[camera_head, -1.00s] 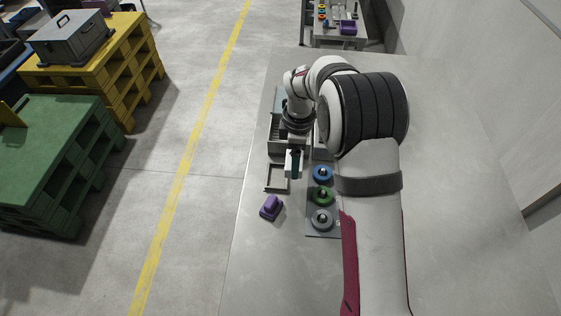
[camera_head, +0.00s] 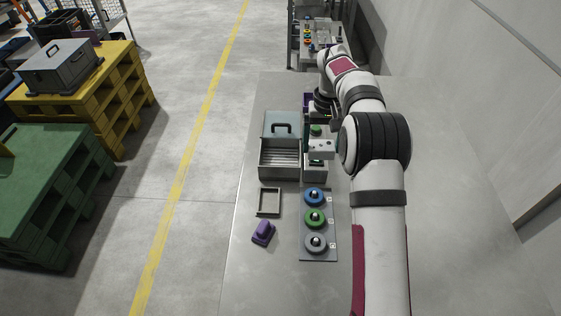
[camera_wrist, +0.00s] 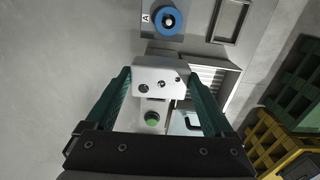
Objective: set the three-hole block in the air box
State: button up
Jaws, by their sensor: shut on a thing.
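The three-hole block (camera_head: 320,148) is pale, with dark holes in its face. It also shows in the wrist view (camera_wrist: 158,75), between the green fingers of my gripper (camera_wrist: 160,82). My gripper is shut on it and holds it over or just beside a light box with a green button (camera_wrist: 152,119); the height gap cannot be told. To its left in the head view is an open grey box with a slatted inside (camera_head: 280,172). Which of these is the air box is not marked. The block and my arm hide part of the button box.
A plate with blue (camera_head: 314,196), green (camera_head: 315,217) and grey (camera_head: 316,242) rings lies in front. A small empty frame tray (camera_head: 259,203) and a purple piece (camera_head: 263,233) lie to its left. A blue-grey panel with a dark handle (camera_head: 281,126) is behind the slatted box. The table's front left is clear.

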jog(key=w+a+f, duration=0.1)
jog(key=a+f, duration=0.1)
jog(key=a, duration=0.1)
jog(key=w+a+f, duration=0.1)
jog(key=a+f, duration=0.1)
jog(key=a, duration=0.2)
jog(key=w+a+f, duration=0.1)
jog(key=a+f, duration=0.2)
jog(key=a, duration=0.1)
jog(key=shift+w, duration=0.3)
jog(key=shift+f, duration=1.95)
